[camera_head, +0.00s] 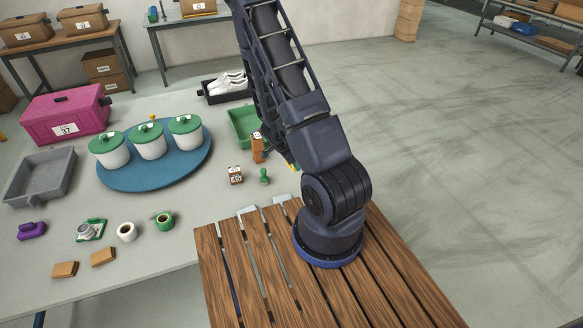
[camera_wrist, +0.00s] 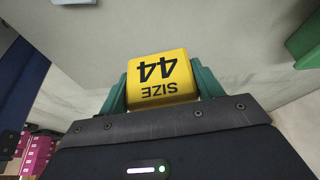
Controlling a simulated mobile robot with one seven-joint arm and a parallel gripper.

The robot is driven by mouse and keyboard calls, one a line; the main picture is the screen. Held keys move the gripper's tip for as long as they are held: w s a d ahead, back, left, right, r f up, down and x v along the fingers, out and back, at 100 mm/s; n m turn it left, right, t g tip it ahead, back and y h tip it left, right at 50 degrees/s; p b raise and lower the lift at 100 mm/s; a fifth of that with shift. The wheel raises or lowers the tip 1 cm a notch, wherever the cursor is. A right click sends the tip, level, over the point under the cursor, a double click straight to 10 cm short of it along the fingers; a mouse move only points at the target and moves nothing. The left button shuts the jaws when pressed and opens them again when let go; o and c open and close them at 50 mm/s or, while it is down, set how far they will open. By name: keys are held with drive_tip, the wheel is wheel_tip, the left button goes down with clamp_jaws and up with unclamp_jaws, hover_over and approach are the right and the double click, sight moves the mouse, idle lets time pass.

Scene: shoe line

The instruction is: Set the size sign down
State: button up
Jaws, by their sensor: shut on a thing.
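The size sign (camera_wrist: 160,78) is a yellow block with black "SIZE 44" lettering, upside down in the wrist view. My gripper (camera_wrist: 161,88) is shut on it, with a green finger on each side. In the head view a small yellow bit of the sign (camera_head: 291,166) shows beside my arm, right of the green tray (camera_head: 243,128). The rest of the sign and most of the gripper are hidden by my arm there. Pale grey surface shows beyond the sign in the wrist view. I cannot tell whether the sign touches it.
A brown block (camera_head: 235,175) and a green stamp (camera_head: 264,176) stand close to the gripper's left. Three lidded white jars sit on a blue turntable (camera_head: 150,186). A black tray (camera_head: 210,98) holds white shoes. A pink box (camera_head: 67,113) stands far left.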

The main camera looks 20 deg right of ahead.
drive_tip(key=shift+w+r, duration=0.1)
drive_tip(key=shift+r, duration=0.25)
drive_tip(key=w+a+r+n+t+y, duration=0.1)
drive_tip(key=w+r+n+t, duration=0.1)
drive_tip(key=w+r+n, duration=0.5)
drive_tip(key=w+a+n+t+y, duration=0.15)
drive_tip(key=w+n, duration=0.35)
drive_tip(key=w, duration=0.6)
drive_tip(key=w+a+r, duration=0.2)
drive_tip(key=a, duration=0.8)
drive_tip(key=w+a+r, duration=0.1)
drive_tip(key=w+a, duration=0.1)
drive_tip(key=a, duration=0.7)
drive_tip(key=f, duration=1.9)
drive_tip(key=shift+s+a+f, duration=0.1)
drive_tip(key=shift+a+f, duration=0.15)
drive_tip(key=shift+a, duration=0.05)
drive_tip(key=shift+f, duration=0.15)
drive_tip(key=o, duration=1)
